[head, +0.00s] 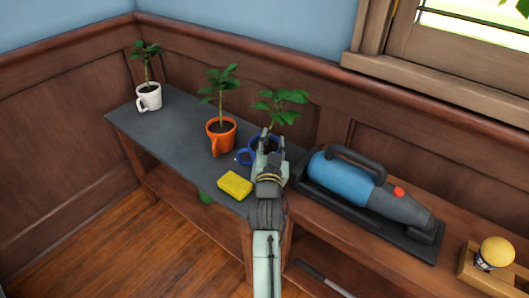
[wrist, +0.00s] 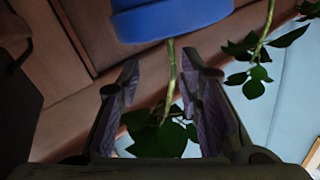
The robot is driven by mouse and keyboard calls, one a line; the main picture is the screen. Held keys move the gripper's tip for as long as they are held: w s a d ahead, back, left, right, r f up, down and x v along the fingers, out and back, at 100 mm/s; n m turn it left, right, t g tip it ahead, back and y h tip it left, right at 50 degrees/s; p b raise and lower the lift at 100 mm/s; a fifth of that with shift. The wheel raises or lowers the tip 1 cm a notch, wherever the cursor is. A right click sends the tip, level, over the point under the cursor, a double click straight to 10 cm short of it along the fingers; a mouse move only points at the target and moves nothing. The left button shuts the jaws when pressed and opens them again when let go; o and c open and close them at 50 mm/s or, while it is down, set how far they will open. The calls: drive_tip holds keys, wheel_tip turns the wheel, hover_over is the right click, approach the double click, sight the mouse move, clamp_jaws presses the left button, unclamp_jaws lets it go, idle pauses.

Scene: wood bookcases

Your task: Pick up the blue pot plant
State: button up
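The blue pot (head: 243,156) with its leafy plant (head: 283,104) stands on the dark grey shelf top (head: 185,133), mostly hidden behind my gripper (head: 268,142). In the wrist view the picture looks upside down, with the blue pot (wrist: 170,18) at the top edge and its stem running down to the leaves. My gripper (wrist: 161,66) is open there, its two fingers on either side of the stem in the picture. I cannot tell whether the stem is between the fingertips or beyond them. Nothing is visibly gripped.
An orange potted plant (head: 220,137) stands just left, with a yellow sponge (head: 235,185) in front. A white potted plant (head: 149,97) stands at the far left. A blue handheld vacuum (head: 345,181) and a yellow ball (head: 496,251) in a wooden holder are on the right.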

sight(272, 134)
drive_tip(key=shift+w+p, duration=0.5)
drive_tip(key=shift+w, duration=1.4)
drive_tip(key=shift+c, duration=0.6)
clamp_jaws()
drive_tip(key=shift+r, duration=0.15)
